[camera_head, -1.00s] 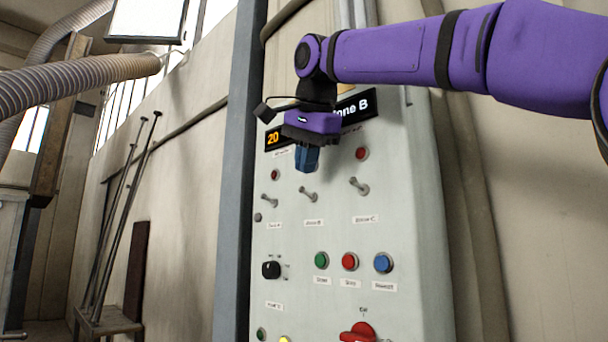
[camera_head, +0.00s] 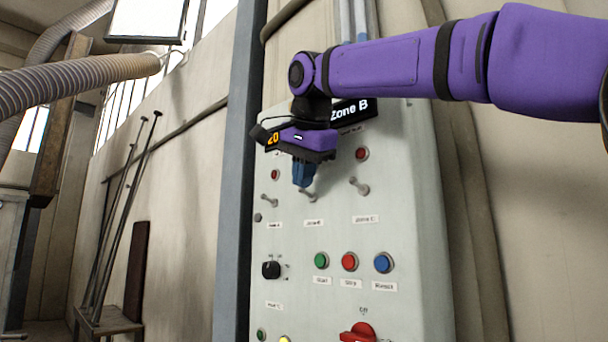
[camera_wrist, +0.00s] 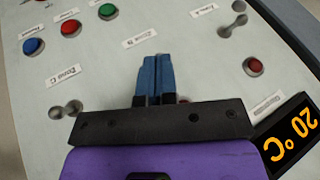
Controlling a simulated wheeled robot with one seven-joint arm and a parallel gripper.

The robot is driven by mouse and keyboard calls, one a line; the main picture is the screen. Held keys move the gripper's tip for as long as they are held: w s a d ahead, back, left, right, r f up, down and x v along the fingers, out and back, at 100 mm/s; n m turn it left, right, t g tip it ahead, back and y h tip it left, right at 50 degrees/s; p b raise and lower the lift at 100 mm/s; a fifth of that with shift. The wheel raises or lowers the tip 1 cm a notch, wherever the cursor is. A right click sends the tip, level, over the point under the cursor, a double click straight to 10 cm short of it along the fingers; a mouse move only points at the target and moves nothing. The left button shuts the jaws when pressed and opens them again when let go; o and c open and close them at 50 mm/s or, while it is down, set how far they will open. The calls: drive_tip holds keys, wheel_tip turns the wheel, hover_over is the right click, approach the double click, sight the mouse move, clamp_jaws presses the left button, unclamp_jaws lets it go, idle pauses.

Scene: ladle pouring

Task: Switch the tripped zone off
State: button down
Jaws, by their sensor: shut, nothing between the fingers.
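The pale control panel (camera_head: 410,240) carries a row of three toggle switches. The zone A toggle (camera_head: 268,201) is at left, the zone B toggle (camera_head: 309,195) in the middle and the zone C toggle (camera_head: 359,186) at right. A dark display (camera_head: 352,110) above them reads "Zone B". My gripper (camera_head: 303,184) is shut and empty, its blue fingertips just above or in front of the zone B toggle; contact is unclear. In the wrist view the fingertips (camera_wrist: 155,58) point toward the zone B label (camera_wrist: 140,36) and hide that toggle. The zone A (camera_wrist: 233,19) and zone C (camera_wrist: 66,109) toggles stay visible.
Red lamps (camera_head: 361,153) sit above the toggles. Below are green (camera_head: 321,260), red (camera_head: 349,261) and blue (camera_head: 383,263) buttons, a black knob (camera_head: 271,269) and a red rotary handle (camera_head: 359,332). An orange "20 °C" readout (camera_wrist: 293,134) lies close beside my gripper.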

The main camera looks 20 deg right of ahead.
drive_tip(key=shift+a+f, duration=0.1)
drive_tip(key=shift+f, duration=0.05)
drive_tip(key=h, duration=0.1)
drive_tip(key=f+t+h, duration=0.1)
drive_tip(key=n+t+h, duration=0.1)
drive_tip(key=shift+s+a+f, duration=0.25)
drive_tip(key=shift+a+f, duration=0.05)
drive_tip(key=shift+a, duration=0.05)
drive_tip(key=shift+r, duration=0.15)
idle(0.4)
drive_tip(key=shift+r, duration=0.65)
